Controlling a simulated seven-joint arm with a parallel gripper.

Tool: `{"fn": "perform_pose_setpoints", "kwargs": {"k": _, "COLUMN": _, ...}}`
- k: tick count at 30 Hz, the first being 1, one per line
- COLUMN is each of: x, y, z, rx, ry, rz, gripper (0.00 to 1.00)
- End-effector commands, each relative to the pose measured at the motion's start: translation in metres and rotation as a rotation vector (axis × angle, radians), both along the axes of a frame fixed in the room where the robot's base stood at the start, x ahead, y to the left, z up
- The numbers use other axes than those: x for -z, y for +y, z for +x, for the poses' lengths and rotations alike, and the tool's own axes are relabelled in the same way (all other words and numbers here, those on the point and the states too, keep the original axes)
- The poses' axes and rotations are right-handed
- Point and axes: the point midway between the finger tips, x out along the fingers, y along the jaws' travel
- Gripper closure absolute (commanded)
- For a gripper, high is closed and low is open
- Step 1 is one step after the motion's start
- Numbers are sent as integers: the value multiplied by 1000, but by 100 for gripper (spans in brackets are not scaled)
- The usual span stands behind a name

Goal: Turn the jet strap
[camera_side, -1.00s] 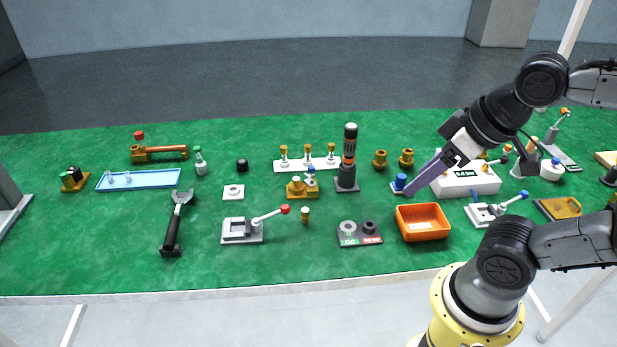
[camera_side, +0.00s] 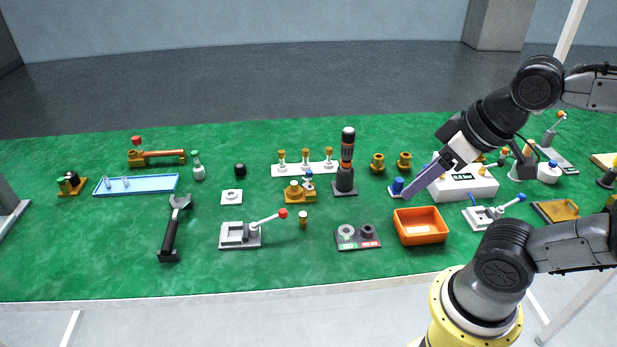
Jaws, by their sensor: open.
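I cannot tell for sure which piece is the jet strap. A small brass fixture (camera_side: 300,192) with a blue-topped part stands mid-table, and a clamp with a red-tipped lever (camera_side: 240,235) stands in front of it. A second clamp with a blue-tipped lever (camera_side: 488,216) is at the right. My gripper (camera_side: 407,194) points down and left, with its long purple-grey fingers open. Their tips are by a blue knob on a white pad (camera_side: 397,187); contact cannot be told. I see nothing held between the fingers.
An orange bin (camera_side: 421,226) stands just in front of my gripper. Green mat (camera_side: 100,245) is clear at front left.

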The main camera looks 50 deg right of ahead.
Motion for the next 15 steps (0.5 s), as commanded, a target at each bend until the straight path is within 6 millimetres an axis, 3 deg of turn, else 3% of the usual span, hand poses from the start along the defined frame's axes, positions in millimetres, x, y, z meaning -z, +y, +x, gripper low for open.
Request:
{"fn": "perform_pose_setpoints", "kwargs": {"k": 2, "x": 1, "y": 0, "z": -2, "rx": 41, "ry": 11, "rz": 22, "gripper": 43}}
{"fn": "perform_pose_setpoints", "kwargs": {"k": 5, "x": -22, "y": 0, "z": 6, "rx": 132, "ry": -21, "rz": 72, "gripper": 43}}
{"fn": "perform_pose_setpoints", "kwargs": {"k": 11, "x": -69, "y": -3, "z": 47, "rx": 319, "ry": -19, "rz": 165, "gripper": 43}}
{"fn": "perform_pose_setpoints", "kwargs": {"k": 15, "x": -94, "y": -10, "z": 87, "rx": 447, "ry": 7, "rz": 215, "gripper": 43}}
